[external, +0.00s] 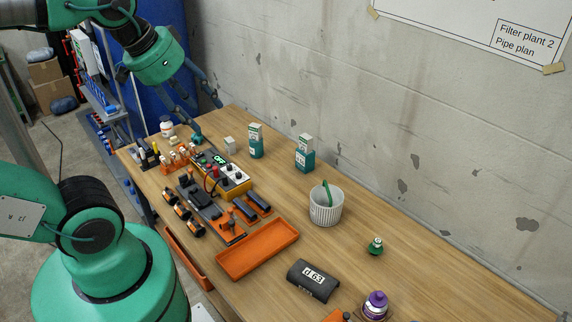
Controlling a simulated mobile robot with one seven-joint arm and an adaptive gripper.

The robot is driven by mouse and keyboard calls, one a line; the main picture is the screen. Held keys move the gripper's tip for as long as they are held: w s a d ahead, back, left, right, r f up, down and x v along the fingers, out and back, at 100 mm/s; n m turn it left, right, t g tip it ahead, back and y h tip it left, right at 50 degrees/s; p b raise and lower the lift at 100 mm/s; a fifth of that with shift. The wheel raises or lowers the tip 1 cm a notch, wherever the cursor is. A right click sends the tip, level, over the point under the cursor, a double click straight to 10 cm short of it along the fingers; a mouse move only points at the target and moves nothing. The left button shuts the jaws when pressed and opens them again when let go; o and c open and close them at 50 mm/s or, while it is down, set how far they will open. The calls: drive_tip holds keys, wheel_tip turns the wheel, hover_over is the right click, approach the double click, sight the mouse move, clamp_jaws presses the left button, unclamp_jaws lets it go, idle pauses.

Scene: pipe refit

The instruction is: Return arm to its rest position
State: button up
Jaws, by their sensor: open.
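My green arm reaches in from the upper left in the external view. My gripper (206,117) hangs over the far left end of the wooden workbench (420,265), with its dark fingers spread apart and nothing visible between them. One finger comes down close to a small dark green item; whether they touch I cannot tell. The other finger is nearer the wall.
Near the gripper are a yellow meter box (236,181) and two green-white cartons (256,141). The right bench is mostly clear.

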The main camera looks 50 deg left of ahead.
wheel_tip(320, 180, down, 8)
drive_tip(key=b, duration=0.8)
drive_tip(key=shift+f, duration=0.2)
